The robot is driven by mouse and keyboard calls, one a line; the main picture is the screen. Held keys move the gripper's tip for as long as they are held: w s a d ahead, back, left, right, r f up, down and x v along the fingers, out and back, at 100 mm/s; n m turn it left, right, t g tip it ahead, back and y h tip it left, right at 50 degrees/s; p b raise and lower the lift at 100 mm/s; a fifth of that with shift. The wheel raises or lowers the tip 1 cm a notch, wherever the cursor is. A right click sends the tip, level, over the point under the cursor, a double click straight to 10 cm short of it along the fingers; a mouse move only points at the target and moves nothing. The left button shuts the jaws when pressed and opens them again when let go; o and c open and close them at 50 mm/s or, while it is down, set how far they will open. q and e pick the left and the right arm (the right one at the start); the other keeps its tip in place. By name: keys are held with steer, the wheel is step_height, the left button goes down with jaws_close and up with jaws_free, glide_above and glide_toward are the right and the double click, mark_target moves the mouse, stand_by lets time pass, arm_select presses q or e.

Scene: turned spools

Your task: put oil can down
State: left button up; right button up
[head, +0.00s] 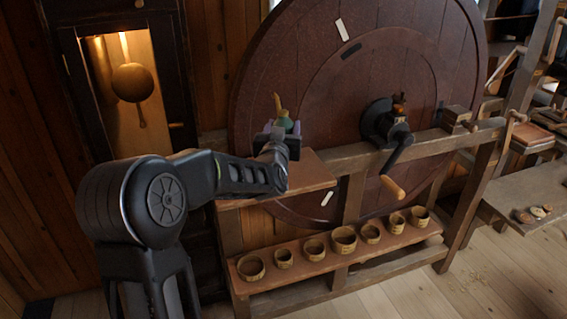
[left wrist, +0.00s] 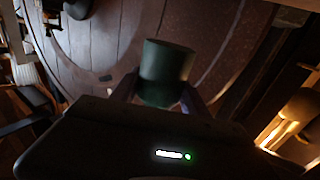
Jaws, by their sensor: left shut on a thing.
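The oil can (head: 284,118) is green with a yellow spout that points up in the head view. My left gripper (head: 284,130) is shut on it, with a finger on each side of its body. In the left wrist view the can (left wrist: 166,70) shows as a dark green cylinder between the two fingers (left wrist: 157,92). In the head view the gripper and can are over or near the back of a small wooden shelf (head: 312,177). The can's base is hidden by the gripper, so I cannot tell whether it touches the shelf. My right gripper is not in view.
A large round wooden wheel (head: 400,60) stands right behind the can. A crank with a wooden handle (head: 392,187) juts out to the right of the shelf. Several small round wooden bowls (head: 344,240) stand on a lower plank. The shelf's front right part looks bare.

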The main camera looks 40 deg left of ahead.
arm_select(q)
steer(key=shift+f+p, duration=0.3)
steer(key=shift+f, duration=2)
step_height(320, 180, down, 4)
steer(key=shift+r+p, duration=0.15)
steer(key=shift+p, duration=0.25)
steer(key=shift+f+b, duration=0.3)
steer(key=shift+b, duration=0.05)
steer(key=o, duration=1.5)
steer(key=shift+r, duration=0.1)
steer(key=shift+s+r+p, duration=0.1)
steer(key=shift+r+p, duration=0.05)
steer(key=shift+p, duration=0.2)
